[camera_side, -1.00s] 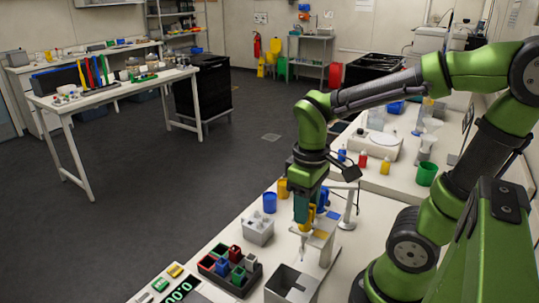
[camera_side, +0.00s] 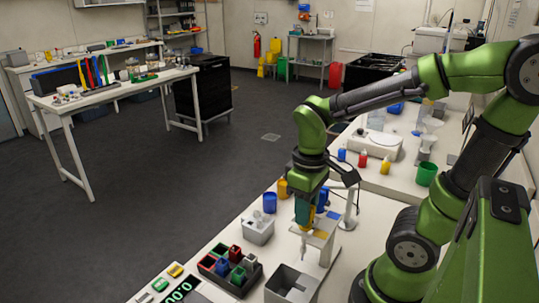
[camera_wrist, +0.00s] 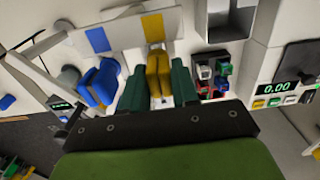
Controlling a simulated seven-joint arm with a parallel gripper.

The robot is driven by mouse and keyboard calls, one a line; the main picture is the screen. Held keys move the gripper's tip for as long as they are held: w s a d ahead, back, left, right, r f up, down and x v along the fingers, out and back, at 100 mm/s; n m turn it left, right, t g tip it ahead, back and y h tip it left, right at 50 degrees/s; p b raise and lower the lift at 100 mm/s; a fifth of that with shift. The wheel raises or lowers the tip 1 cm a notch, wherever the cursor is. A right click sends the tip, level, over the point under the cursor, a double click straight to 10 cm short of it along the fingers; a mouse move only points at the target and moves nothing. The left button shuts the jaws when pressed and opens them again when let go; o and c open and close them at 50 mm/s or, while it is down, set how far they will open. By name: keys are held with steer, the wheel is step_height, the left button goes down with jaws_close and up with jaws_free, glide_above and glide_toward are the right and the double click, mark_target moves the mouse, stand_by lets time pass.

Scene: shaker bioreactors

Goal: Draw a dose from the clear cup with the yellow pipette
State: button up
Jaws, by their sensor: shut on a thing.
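My gripper (camera_side: 306,212) points down beside the pipette stand. In the wrist view its teal fingers (camera_wrist: 159,90) are shut on the yellow pipette (camera_wrist: 158,68). The pipette's pale lower end (camera_side: 303,243) shows under the fingers in the side view. The stand (camera_side: 322,238) is a pale rack with a blue and a yellow patch. A blue pipette (camera_wrist: 100,82) is beside my gripper in the wrist view. I cannot pick out the clear cup with certainty; small pale shapes show in the top of a grey block (camera_side: 258,231) left of my gripper.
A grey open bin (camera_side: 291,285) stands in front of my gripper. A dark tray (camera_side: 249,279) with red, green, blue and grey pieces is to its left, near a scale display (camera_side: 180,291). A blue cup (camera_side: 270,202) stands behind the grey block. Bottles and a green cup (camera_side: 427,173) are farther back.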

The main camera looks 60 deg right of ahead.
steer(key=shift+r, duration=0.5)
stand_by(0.3)
steer(key=shift+w, duration=0.15)
steer(key=shift+w, duration=2.6)
steer(key=shift+r, duration=1.45)
